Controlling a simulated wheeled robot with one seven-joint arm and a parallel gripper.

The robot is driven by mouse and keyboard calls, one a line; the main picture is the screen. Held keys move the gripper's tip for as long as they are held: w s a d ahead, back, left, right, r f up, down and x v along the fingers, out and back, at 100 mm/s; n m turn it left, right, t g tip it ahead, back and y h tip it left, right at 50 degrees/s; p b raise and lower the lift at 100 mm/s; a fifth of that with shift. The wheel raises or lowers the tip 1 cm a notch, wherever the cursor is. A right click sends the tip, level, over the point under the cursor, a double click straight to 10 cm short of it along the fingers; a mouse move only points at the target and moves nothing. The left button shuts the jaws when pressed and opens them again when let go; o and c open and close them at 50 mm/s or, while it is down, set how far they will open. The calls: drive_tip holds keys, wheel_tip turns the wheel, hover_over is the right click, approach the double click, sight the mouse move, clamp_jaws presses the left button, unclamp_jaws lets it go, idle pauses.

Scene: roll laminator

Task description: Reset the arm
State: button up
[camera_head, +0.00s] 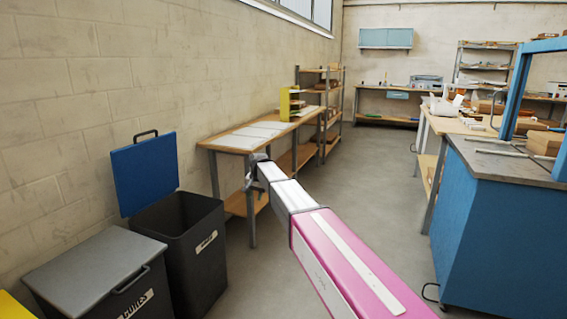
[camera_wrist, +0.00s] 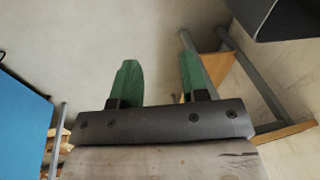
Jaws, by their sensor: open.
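My arm, pink and silver, stretches forward from the bottom of the head view. My gripper (camera_head: 262,168) is at its far end, in front of the wooden table by the left wall. In the wrist view, my gripper (camera_wrist: 158,82) has two green fingers set well apart. Nothing is between them, and the grey floor shows behind. In the head view the fingers are too small to make out clearly.
A wooden table (camera_head: 235,142) with white sheets stands along the left wall. A dark bin (camera_head: 200,250) with a raised blue lid (camera_head: 145,172) and a closed grey-lidded bin (camera_head: 95,265) stand at left. A blue cabinet (camera_head: 495,230) is at right. The central aisle floor (camera_head: 370,190) is clear.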

drive_tip(key=s+d+f+n, duration=0.1)
drive_tip(key=s+d+f, duration=0.4)
drive_tip(key=s+d, duration=0.5)
drive_tip(key=s+d+f+g+h, duration=0.1)
drive_tip(key=s+d+f, duration=0.4)
drive_tip(key=s+d, duration=0.6)
drive_tip(key=s+d+f+n, duration=0.1)
drive_tip(key=s+d+f, duration=0.5)
drive_tip(key=s+d, duration=0.5)
drive_tip(key=s, duration=0.3)
drive_tip(key=shift+n+g+h, duration=0.3)
drive_tip(key=shift+h, duration=0.1)
